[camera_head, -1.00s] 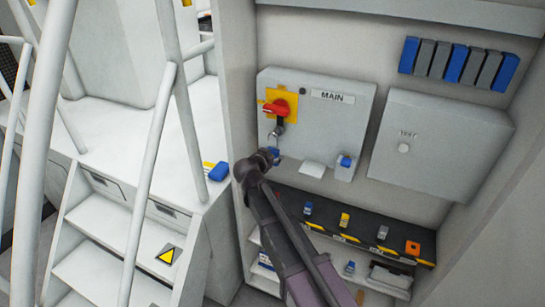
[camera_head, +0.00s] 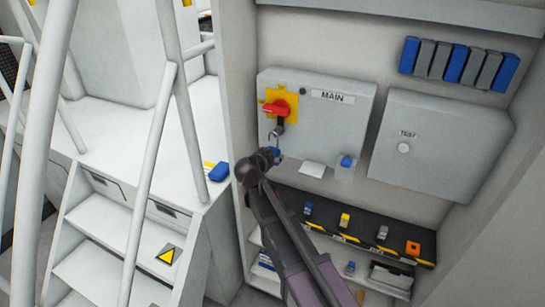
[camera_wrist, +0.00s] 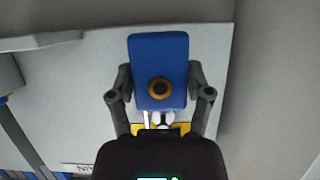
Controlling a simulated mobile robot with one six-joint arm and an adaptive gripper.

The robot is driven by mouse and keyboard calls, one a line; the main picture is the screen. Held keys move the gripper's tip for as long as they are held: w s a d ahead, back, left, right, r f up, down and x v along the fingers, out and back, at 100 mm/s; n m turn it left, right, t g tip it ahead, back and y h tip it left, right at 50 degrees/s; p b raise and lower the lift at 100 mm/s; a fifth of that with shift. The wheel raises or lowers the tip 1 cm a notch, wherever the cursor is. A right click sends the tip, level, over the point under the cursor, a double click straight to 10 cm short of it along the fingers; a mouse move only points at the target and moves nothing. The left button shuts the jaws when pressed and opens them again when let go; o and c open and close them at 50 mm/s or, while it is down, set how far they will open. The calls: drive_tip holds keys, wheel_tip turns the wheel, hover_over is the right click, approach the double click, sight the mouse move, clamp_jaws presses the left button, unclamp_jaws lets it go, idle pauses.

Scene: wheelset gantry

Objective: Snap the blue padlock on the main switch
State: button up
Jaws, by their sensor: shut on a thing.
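The main switch has a red handle (camera_head: 277,107) on a yellow plate (camera_head: 268,95), on the left of the grey box marked MAIN. A dark tab (camera_head: 280,130) hangs below the handle. My gripper (camera_wrist: 160,76) is shut on the blue padlock (camera_wrist: 160,55), one finger on each side of its body; its face shows a round brass and dark centre. In the head view, a little blue of the padlock (camera_head: 277,153) shows at my gripper, with the thin shackle upward near the tab. I cannot tell whether the shackle passes through the tab or is closed.
A small holder (camera_head: 345,166) with a blue top sits at the box's lower right. The TEST box (camera_head: 435,140) is to the right. Below, a dark shelf (camera_head: 330,215) carries several small locks. A cabinet side wall (camera_head: 236,80) stands close left of the box.

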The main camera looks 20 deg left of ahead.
sight(276, 151)
drive_tip(key=shift+w+d, duration=0.15)
drive_tip(key=shift+w, duration=1.55)
drive_tip(key=o, duration=1.2)
drive_tip(key=shift+o, duration=0.2)
drive_tip(key=shift+s, duration=0.15)
drive_tip(key=s, duration=0.9)
drive_tip(key=shift+a, duration=0.45)
drive_tip(key=shift+s, duration=0.25)
